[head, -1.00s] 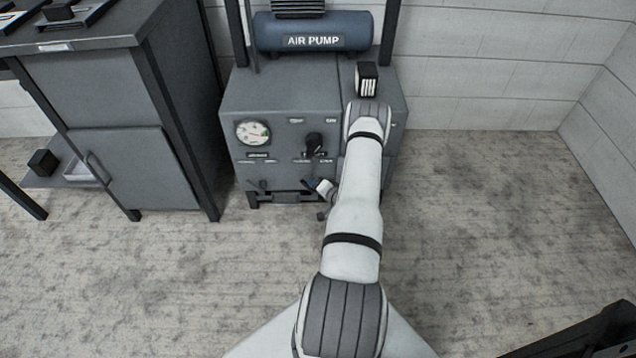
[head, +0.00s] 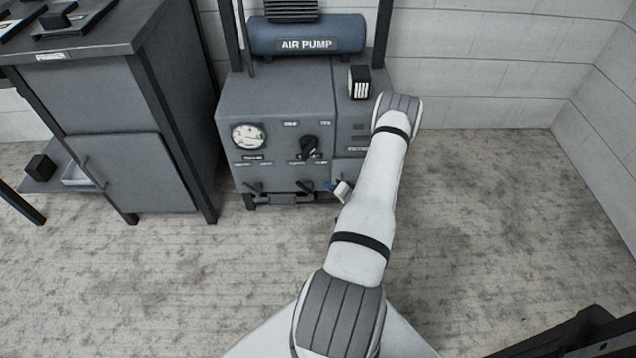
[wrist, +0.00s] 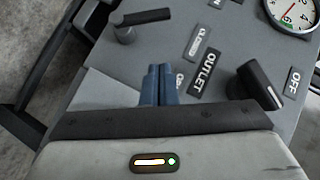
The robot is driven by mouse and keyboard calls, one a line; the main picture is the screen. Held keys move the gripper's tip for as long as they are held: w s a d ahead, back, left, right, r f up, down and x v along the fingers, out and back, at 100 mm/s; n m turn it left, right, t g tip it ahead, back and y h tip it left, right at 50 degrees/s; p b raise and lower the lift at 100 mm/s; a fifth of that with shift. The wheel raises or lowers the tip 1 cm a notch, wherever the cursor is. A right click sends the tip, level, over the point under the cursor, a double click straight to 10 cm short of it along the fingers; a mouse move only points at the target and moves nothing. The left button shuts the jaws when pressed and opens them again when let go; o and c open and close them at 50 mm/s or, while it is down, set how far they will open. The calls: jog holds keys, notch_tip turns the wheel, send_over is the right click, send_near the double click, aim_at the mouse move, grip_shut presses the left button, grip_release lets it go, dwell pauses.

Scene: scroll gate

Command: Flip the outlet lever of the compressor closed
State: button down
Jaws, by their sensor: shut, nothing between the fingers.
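The grey compressor (head: 280,110) stands against the wall under the blue air pump tank. Its outlet lever (head: 305,187) is a small dark handle low on the front, below the black knob. In the wrist view a black lever (wrist: 145,19) is at upper left, its handle pointing to the right, away from my fingers. The OUTLET label (wrist: 207,72) and CLOSED label (wrist: 198,42) lie right of my fingers; another label is partly hidden behind them. My gripper (wrist: 160,72) is shut and empty, its blue fingertips apart from the lever. It also shows right of the lever in the head view (head: 331,187).
A black knob (head: 308,147) and a round gauge (head: 248,137) are on the panel. A second small lever (head: 254,187) is at lower left. A grey cabinet (head: 140,165) stands left; floor is clear at right.

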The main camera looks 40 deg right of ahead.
jog(key=v, duration=0.3)
jog(key=shift+s+r, duration=0.2)
jog(key=shift+s, duration=0.1)
jog(key=shift+p, duration=0.3)
